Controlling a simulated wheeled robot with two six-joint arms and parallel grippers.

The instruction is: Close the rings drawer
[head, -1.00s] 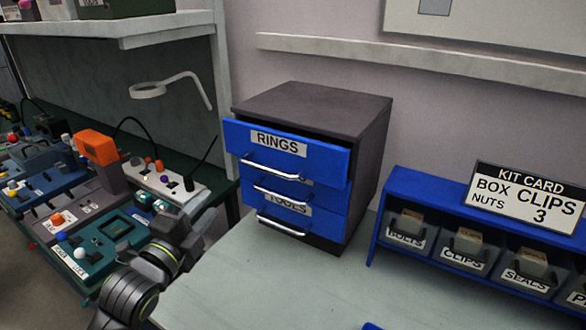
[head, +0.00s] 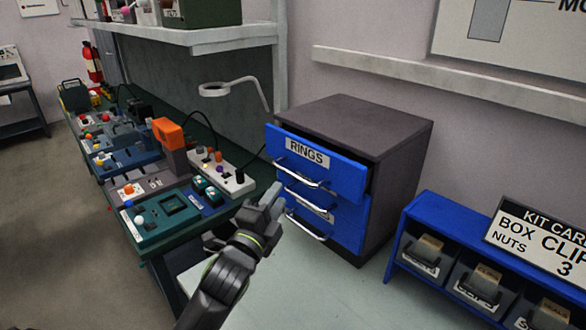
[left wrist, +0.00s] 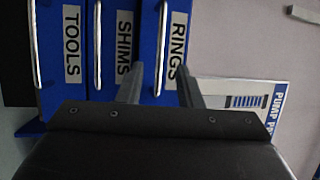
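The rings drawer (head: 340,172) is the top blue drawer of a dark cabinet, and it stands partly pulled out with a dark gap behind its front. Its silver handle (head: 300,176) runs across the front. My left gripper (head: 272,200) is in front of the cabinet, left of the drawers and a little below the rings handle. In the left wrist view the drawer fronts show sideways, with the rings label (left wrist: 178,45) at the right. The two fingers (left wrist: 158,82) are apart with nothing between them, pointing toward the drawers. My right gripper is in neither view.
The shims and tools drawers sit below. The cabinet (head: 400,175) stands on a pale bench (head: 330,285). A blue rack of labelled bins (head: 405,230) is to the right. A green bench (head: 165,235) with devices and a lamp is to the left.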

